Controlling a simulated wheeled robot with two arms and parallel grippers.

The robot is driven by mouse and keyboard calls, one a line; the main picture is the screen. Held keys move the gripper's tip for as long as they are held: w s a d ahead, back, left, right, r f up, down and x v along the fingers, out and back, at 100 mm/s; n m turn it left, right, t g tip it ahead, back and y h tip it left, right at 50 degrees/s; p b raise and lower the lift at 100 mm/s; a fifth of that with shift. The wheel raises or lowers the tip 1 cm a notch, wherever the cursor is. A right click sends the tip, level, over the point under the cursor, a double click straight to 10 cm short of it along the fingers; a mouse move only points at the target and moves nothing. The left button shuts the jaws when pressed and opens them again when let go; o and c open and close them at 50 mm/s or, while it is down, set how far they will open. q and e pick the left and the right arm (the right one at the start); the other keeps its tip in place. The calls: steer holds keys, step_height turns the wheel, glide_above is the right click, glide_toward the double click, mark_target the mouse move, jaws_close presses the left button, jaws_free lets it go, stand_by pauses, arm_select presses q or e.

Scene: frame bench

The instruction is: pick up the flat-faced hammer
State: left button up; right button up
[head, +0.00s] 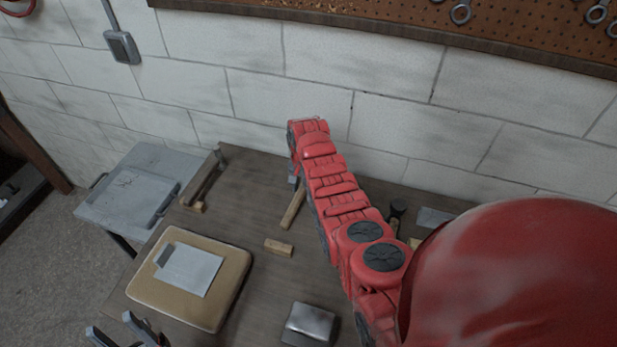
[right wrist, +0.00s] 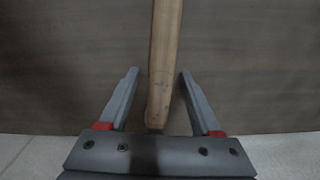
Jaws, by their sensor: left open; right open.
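A hammer with a pale wooden handle (head: 293,207) lies on the bench beside my right forearm; its grey head is mostly hidden by my arm. Another hammer-like tool with a dark head (head: 397,208) shows right of my arm, partly hidden. I cannot tell from the visible parts which one is flat-faced. In the right wrist view, a wooden handle (right wrist: 165,65) runs down between the fingers of my right gripper (right wrist: 158,72), which is open around its lower end. The tool's head is out of that view. My left gripper (head: 111,322) is open and empty at the lower left.
A tan pad (head: 228,306) carries a grey sheet (head: 194,273). A wooden block (head: 279,248) and a metal block (head: 308,324) lie on the bench. A wooden-handled tool (head: 203,182) lies near the grey side tray (head: 112,214). A brick wall (head: 300,62) stands behind.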

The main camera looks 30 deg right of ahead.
steer(key=shift+c, duration=0.3)
jaws_close()
stand_by(1.1)
